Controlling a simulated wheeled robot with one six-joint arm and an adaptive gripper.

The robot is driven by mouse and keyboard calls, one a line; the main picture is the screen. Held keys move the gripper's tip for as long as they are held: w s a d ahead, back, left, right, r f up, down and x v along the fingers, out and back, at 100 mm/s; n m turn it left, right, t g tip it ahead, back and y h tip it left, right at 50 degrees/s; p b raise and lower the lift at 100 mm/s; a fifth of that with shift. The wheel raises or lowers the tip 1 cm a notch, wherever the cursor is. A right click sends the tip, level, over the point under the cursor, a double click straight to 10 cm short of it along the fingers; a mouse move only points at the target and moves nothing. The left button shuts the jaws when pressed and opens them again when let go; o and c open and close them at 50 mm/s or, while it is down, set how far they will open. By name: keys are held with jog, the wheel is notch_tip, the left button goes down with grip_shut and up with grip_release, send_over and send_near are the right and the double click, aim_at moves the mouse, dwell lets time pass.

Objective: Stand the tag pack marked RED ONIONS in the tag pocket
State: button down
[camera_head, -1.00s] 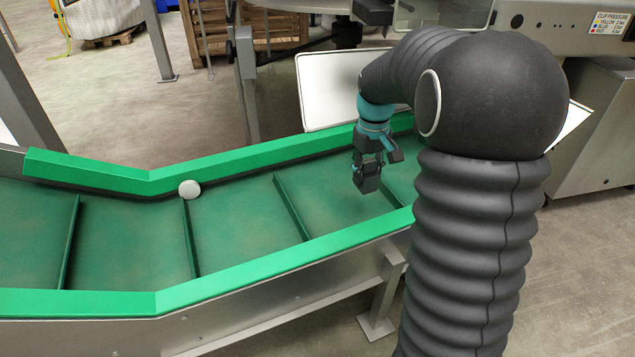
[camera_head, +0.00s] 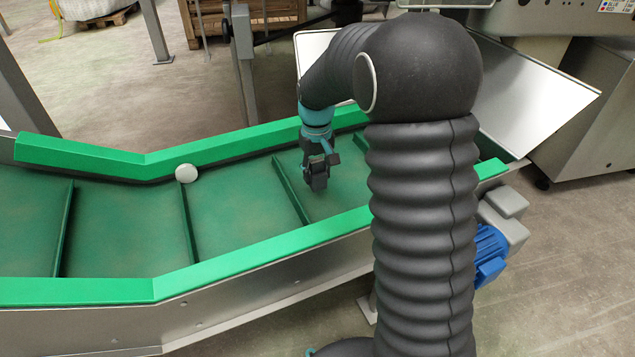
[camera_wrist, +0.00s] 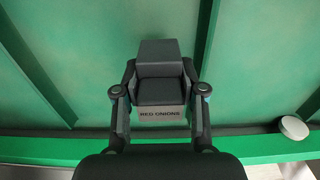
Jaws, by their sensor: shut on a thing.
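The tag pack marked RED ONIONS (camera_wrist: 160,116) shows in the wrist view as a pale grey face with dark lettering between my fingers. My gripper (camera_wrist: 159,78) is shut on it. In the head view my gripper (camera_head: 317,178) hangs over the green conveyor belt, close to a raised cross-flight. The pack cannot be made out there. I cannot make out the tag pocket in either view.
The green conveyor (camera_head: 232,212) has raised cross-flights and green side rails. A white sloped panel (camera_head: 527,95) and a blue motor (camera_head: 490,255) stand at the right.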

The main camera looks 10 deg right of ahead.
aim_at(317, 183)
jog(key=shift+f, duration=1.95)
jog(key=shift+f+b, duration=0.15)
jog(key=shift+b, duration=0.15)
jog(key=c, duration=0.7)
grip_release()
jog(key=shift+o, duration=0.2)
